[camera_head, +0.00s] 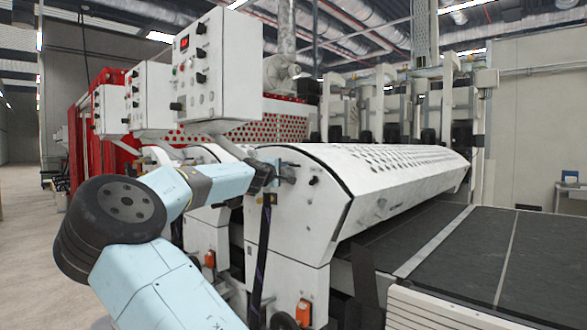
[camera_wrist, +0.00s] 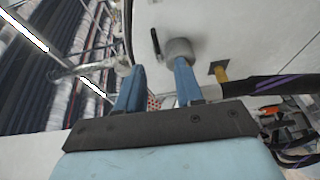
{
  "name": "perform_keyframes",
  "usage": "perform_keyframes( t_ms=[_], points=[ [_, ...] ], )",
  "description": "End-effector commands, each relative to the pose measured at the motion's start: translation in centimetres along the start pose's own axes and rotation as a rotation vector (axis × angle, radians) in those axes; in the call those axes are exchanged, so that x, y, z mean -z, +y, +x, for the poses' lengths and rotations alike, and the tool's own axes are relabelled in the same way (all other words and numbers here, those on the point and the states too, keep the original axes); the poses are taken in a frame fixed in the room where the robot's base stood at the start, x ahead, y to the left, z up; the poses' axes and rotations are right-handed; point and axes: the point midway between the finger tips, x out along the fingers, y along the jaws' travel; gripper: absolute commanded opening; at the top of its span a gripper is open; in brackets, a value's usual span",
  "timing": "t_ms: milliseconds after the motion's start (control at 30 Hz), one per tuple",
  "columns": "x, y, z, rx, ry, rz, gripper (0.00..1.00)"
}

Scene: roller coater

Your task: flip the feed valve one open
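In the wrist view, a round grey hub (camera_wrist: 179,50) stands out from a white panel, with a short black lever (camera_wrist: 156,41) to its left. It may be feed valve one; I see no label. My gripper (camera_wrist: 159,65) is open, its two blue fingers apart with nothing seen between them. The right fingertip overlaps the hub's lower edge; I cannot tell whether they touch. The lever lies above the gap between the fingers. In the head view, my arm reaches to the coater's near end, and my gripper (camera_head: 284,171) is small there; the valve is not clear.
The white coater hood (camera_head: 395,185) extends right beside a dark conveyor belt (camera_head: 470,245). White control boxes (camera_head: 208,68) stand above my arm. In the wrist view, a brass-coloured fitting (camera_wrist: 220,72) and a black hose (camera_wrist: 265,87) lie right of the fingers. Open floor (camera_head: 30,235) is at left.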

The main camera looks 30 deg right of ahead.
Motion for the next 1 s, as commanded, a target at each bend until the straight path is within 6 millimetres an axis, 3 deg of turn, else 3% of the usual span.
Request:
perform_keyframes(
  t_ms=[267,1000],
  points=[
    [0.6,0.7,1.0,-0.02,0.007,-0.017,0.36],
    [0.7,0.8,10.4,-0.018,0.007,-0.015,0.36]
  ],
)
